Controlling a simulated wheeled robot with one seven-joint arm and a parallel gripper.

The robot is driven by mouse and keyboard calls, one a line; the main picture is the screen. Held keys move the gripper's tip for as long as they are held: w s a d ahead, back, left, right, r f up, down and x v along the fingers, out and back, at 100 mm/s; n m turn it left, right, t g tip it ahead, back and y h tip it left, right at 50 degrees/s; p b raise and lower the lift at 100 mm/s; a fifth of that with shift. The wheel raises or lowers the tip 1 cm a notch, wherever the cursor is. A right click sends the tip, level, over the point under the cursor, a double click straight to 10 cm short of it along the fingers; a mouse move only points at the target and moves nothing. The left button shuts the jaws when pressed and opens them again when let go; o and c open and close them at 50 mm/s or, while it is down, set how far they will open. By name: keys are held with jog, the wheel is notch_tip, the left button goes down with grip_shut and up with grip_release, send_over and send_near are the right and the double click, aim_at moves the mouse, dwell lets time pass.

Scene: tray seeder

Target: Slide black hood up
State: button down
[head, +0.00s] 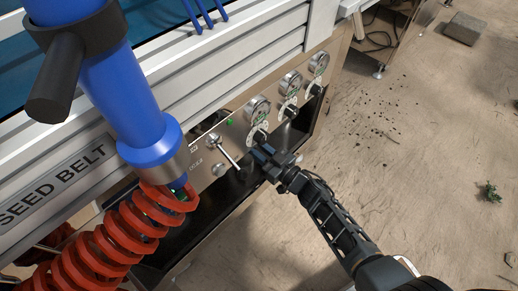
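A long black part (232,212), which may be the hood, runs below the metal gauge panel on the front of the seeder. I cannot tell for certain that it is the hood, or how far up it sits. My gripper (262,155) reaches in from the lower right, in front of the panel and near the lowest gauge's knob. It hides part of the black part and panel behind it. The fingertips are small and dark against a dark background, so their gap and any contact are unclear.
Several round gauges (290,82) with black knobs line the panel. A metal lever (229,153) sticks out left of my gripper. A blue pipe (122,85) with a black clamp (75,25) and a red coiled hose (110,250) fill the left. Sandy floor (420,150) lies open at right.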

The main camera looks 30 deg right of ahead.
notch_tip(320, 180, up, 8)
jog(key=p, duration=0.7)
jog(key=shift+f+p, duration=0.15)
jog(key=shift+p, duration=0.2)
jog(key=c, duration=0.9)
grip_release()
jog(key=shift+p+v, duration=1.1)
jog(key=shift+v, duration=2.8)
